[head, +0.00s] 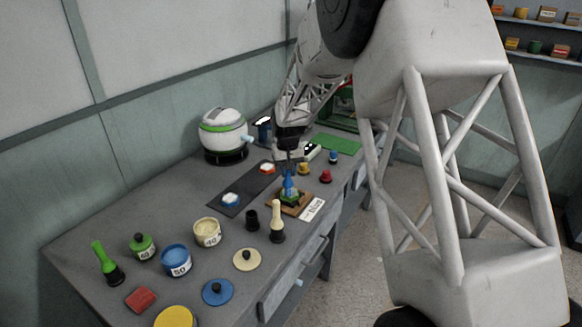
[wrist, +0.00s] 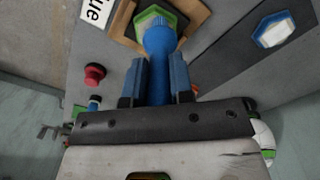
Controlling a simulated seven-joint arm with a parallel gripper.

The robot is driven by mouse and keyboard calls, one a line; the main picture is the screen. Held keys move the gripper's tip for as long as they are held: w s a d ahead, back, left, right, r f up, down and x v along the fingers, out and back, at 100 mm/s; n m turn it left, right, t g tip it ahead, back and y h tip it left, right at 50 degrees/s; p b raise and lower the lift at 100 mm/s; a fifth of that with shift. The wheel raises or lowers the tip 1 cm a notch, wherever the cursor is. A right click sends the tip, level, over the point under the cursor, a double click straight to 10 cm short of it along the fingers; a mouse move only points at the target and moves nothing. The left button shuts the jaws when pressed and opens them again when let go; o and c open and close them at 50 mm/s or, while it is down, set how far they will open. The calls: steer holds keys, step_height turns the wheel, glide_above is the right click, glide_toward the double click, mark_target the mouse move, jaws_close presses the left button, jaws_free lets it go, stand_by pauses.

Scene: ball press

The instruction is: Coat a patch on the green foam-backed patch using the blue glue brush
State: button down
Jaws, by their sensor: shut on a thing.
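My gripper (wrist: 158,62) is shut on the blue glue brush (wrist: 160,38), with a finger on each side of its handle. The brush (head: 288,184) points down over the green foam-backed patch (head: 292,197), which lies on a brown wooden board (head: 304,210). In the wrist view the patch (wrist: 150,14) is a green hexagon partly hidden behind the brush. The blue glue pot (head: 176,262) stands open at the front of the table.
A green brush (head: 103,256) and a cream brush (head: 276,215) stand in black holders; another black holder (head: 251,221) is empty. A dark mat (head: 246,187) carries blue and red patches. A red button (head: 325,176) and a white-green machine (head: 224,132) are nearby.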

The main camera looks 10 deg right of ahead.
steer(key=shift+s+a, duration=0.35)
steer(key=shift+w+d, duration=1.75)
steer(key=shift+w, duration=0.3)
step_height(320, 180, up, 8)
steer(key=shift+w+d, duration=0.25)
steer(key=shift+w+a, duration=0.2)
steer(key=shift+a, duration=0.1)
steer(key=shift+f, duration=0.1)
